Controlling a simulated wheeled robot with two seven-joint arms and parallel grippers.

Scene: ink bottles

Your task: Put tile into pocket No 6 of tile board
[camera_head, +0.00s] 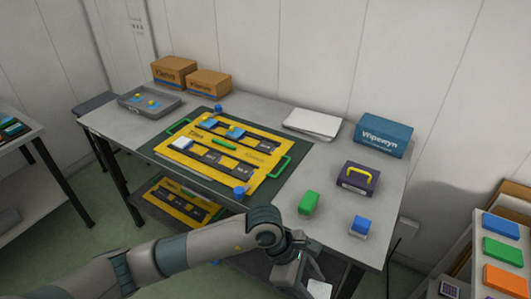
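The yellow tile board (262,146) lies on a dark mat on the grey table, with green handles at its two ends. Dark pockets run in two rows; their numbers are too small to read. A white and blue tile (182,143) sits at its left end, and blue tiles (208,123) (236,131) sit in the far row. My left arm reaches in from the lower left. Its gripper (305,282) is in front of the table's front edge, pointing down, apart from the board. A white patch (319,288) shows beside the fingers; I cannot tell whether it is held. My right gripper is out of view.
A blue box (383,135), a white flat case (312,124), cardboard boxes (208,84) and a grey tray (134,109) line the back.

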